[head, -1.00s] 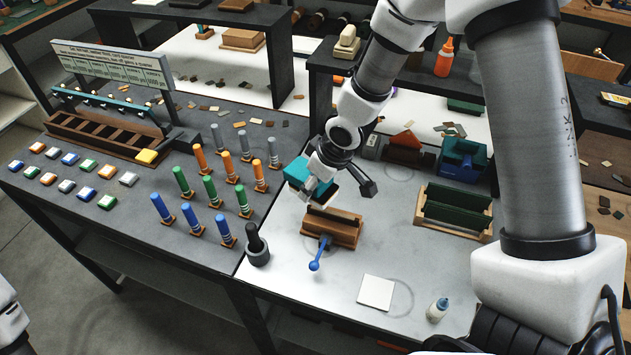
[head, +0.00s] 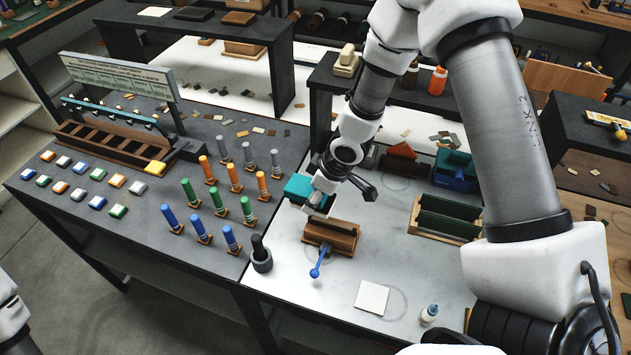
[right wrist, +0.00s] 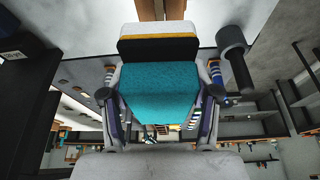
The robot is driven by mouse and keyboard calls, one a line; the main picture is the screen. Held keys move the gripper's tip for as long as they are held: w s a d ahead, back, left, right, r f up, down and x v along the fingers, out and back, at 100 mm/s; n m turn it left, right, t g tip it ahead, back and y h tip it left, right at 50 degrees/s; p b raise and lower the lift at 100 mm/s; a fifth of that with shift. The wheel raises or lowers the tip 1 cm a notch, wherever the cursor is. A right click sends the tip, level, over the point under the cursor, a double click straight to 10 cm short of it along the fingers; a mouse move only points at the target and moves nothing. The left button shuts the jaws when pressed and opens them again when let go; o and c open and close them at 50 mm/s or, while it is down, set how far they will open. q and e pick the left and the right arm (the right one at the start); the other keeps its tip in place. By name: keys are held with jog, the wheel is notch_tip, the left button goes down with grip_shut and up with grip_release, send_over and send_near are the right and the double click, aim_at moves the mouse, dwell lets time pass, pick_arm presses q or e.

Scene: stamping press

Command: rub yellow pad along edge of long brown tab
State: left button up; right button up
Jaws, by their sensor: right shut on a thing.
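My right gripper (head: 318,198) is shut on a teal block (head: 297,187), held above the table just behind and left of a brown wooden clamp (head: 345,229). In the right wrist view the teal block (right wrist: 160,90) fills the space between the fingers. Its far end has a dark layer, a thin yellow-orange layer (right wrist: 158,37) and a white face. The clamp has a blue lever (head: 318,264) at its front. Brown strips (right wrist: 148,9) of it show beyond the block at the top of the wrist view. I cannot clearly pick out the long brown tab. My left gripper is out of view.
A white square (head: 371,297) and small bottle (head: 429,314) lie in front right. A dark pestle-like tool (head: 260,254) stands left of the clamp, near several colored posts. A green rack (head: 447,216) and blue holder (head: 453,172) stand to the right.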

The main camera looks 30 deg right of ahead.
aim_at(316, 218)
jog(key=shift+s+r+n, duration=0.1)
jog(key=shift+r+n, duration=0.15)
jog(key=shift+n, duration=0.05)
jog(key=shift+f, duration=0.6)
notch_tip(316, 218, down, 3)
jog(key=b, duration=0.3)
jog(key=shift+f, duration=0.1)
jog(key=shift+r, duration=0.2)
jog(key=shift+s+f, duration=0.15)
jog(key=shift+f, duration=0.1)
pick_arm(q)
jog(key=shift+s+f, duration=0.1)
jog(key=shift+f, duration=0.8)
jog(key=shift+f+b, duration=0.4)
jog(key=shift+b, duration=0.15)
pick_arm(e)
jog(key=shift+f, duration=0.6)
